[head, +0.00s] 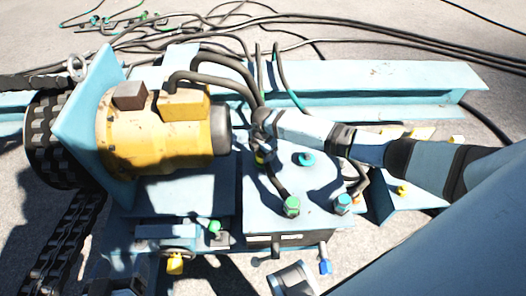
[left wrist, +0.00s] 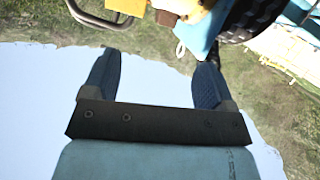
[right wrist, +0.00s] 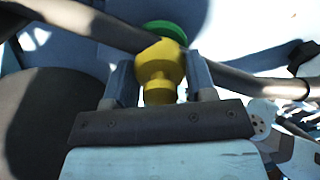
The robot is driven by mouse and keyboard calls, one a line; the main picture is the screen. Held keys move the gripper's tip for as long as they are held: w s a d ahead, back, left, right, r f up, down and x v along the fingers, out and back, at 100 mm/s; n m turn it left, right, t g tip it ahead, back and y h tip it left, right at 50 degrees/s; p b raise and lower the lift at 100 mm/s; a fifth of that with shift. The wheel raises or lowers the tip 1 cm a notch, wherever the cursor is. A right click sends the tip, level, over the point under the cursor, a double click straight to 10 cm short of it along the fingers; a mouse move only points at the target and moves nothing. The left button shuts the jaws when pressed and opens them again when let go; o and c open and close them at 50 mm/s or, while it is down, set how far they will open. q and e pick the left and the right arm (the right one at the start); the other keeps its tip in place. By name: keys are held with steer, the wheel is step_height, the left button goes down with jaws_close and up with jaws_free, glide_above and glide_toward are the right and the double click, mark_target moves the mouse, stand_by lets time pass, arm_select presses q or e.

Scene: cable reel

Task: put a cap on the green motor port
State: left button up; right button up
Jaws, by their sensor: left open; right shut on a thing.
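My right gripper (right wrist: 160,72) is shut on a yellow cap (right wrist: 159,76), which has a wide rounded body and a narrower stem. A green ring (right wrist: 165,30) shows just past the cap in the right wrist view, partly hidden by it; I cannot tell whether they touch. In the head view my right gripper (head: 261,138) is low over the blue plate (head: 262,205), right of the yellow motor (head: 160,132), and mostly hides the cap. My left gripper (left wrist: 153,68) is open and empty in the left wrist view, and I cannot make it out in the head view.
Green (head: 291,205), blue (head: 343,202) and teal (head: 305,159) fittings stand on the plate near my right gripper. Thick dark cables (head: 215,62) run close behind it. Yellow (head: 175,264) and blue (head: 325,267) pieces sit along the front edge. A blue beam (head: 375,80) lies behind.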

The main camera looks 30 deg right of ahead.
arm_select(q)
steer(key=shift+f, duration=0.15)
arm_select(e)
steer(key=shift+f, duration=0.25)
steer(key=o, duration=1.1)
steer(key=shift+r, duration=0.1)
arm_select(q)
steer(key=f+p, duration=0.1)
steer(key=s+a+f+g+y+p, duration=0.1)
steer(key=a+f+g+p, duration=0.1)
steer(key=shift+s+f+p, duration=0.3)
steer(key=shift+p, duration=0.05)
arm_select(e)
step_height(320, 180, up, 14)
steer(key=shift+f, duration=0.15)
